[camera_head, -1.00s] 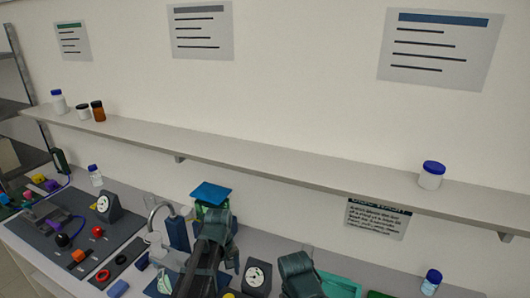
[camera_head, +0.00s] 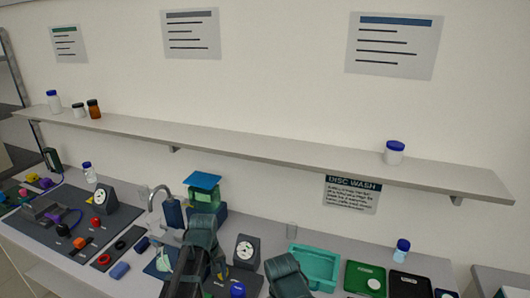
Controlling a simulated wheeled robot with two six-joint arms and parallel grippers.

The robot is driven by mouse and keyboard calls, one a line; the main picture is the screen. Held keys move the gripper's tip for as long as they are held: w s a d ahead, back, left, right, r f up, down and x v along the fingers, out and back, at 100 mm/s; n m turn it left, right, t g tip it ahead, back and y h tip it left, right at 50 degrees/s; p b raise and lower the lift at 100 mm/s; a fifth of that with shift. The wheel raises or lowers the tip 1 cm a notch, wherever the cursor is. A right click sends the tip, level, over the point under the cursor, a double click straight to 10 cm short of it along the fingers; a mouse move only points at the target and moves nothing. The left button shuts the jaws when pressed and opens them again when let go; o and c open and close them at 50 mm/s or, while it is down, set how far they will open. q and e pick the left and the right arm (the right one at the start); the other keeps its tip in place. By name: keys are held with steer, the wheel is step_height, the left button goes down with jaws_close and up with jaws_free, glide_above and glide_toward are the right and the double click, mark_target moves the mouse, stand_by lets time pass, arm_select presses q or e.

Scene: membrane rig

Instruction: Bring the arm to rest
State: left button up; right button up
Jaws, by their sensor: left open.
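My left arm comes up from the bottom edge, left of centre, in the head view. It is folded, with its dark elbow just in front of the blue-topped device. My left gripper (camera_head: 218,268) is small and partly hidden beside the arm; it is open, and I see nothing held in it. A dark link of my right arm shows at the bottom, right of the dial gauge. My right gripper is not visible.
The bench holds a dark mat (camera_head: 38,234) with rig parts at left, a tap (camera_head: 152,198), a blue-topped device (camera_head: 203,181), a dial gauge (camera_head: 246,251), a teal tray (camera_head: 329,254), and green (camera_head: 352,275) and black pads at right. A long shelf (camera_head: 260,146) runs above.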

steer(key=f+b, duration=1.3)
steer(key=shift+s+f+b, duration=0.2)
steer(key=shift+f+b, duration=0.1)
arm_select(q)
steer(key=s+d+f+m+y, duration=0.1)
steer(key=s+d+f+m, duration=0.9)
steer(key=s+f, duration=0.3)
steer(key=shift+s+d+f, duration=0.15)
steer(key=shift+s+d, duration=0.05)
steer(key=shift+s, duration=0.8)
